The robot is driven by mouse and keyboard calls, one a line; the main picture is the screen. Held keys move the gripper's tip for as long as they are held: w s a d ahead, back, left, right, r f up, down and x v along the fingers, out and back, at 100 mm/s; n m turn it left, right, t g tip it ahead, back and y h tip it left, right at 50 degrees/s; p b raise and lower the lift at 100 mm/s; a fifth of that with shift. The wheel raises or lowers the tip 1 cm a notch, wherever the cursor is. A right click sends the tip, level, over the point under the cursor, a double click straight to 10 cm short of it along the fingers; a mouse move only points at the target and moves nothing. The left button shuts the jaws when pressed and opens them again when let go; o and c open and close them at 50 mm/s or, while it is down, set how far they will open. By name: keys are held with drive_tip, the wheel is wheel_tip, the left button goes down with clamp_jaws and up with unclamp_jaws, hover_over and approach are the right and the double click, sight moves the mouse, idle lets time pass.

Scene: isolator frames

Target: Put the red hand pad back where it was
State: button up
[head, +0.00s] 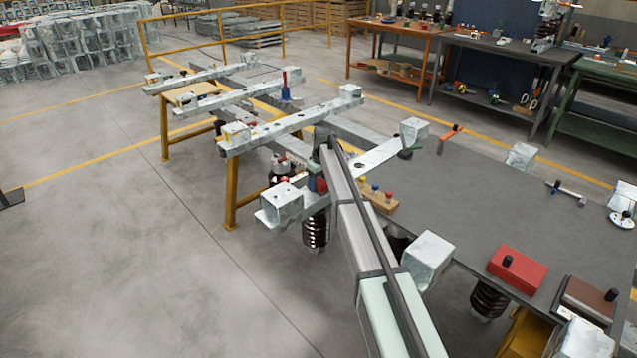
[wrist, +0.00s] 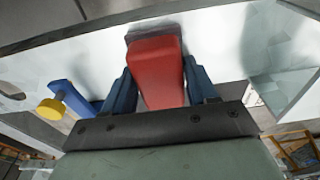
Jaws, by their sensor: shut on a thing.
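The red hand pad (wrist: 157,72) is a plain red block between the two dark blue fingers of my gripper (wrist: 158,84) in the wrist view. My gripper is shut on it. Its far end is over a pale, shiny metal bar; I cannot tell whether it touches. In the head view my gripper (head: 316,176) is at the near end of the frame bars, and only a small patch of red shows there. My arm hides part of that spot. A separate red block with a black knob (head: 517,269) lies on the grey table.
A wooden block with coloured knobs (head: 378,198) sits on the left edge of the grey table (head: 470,205), beside my arm. A brown block (head: 587,299) lies at the near right. Metal bars (head: 290,127) rest on yellow trestles. A blue part with a yellow knob (wrist: 62,100) is left of my gripper.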

sight(321, 182)
drive_tip(key=o, duration=1)
drive_tip(key=r, duration=0.8)
drive_tip(key=s+d+r, duration=0.1)
drive_tip(key=r, duration=0.3)
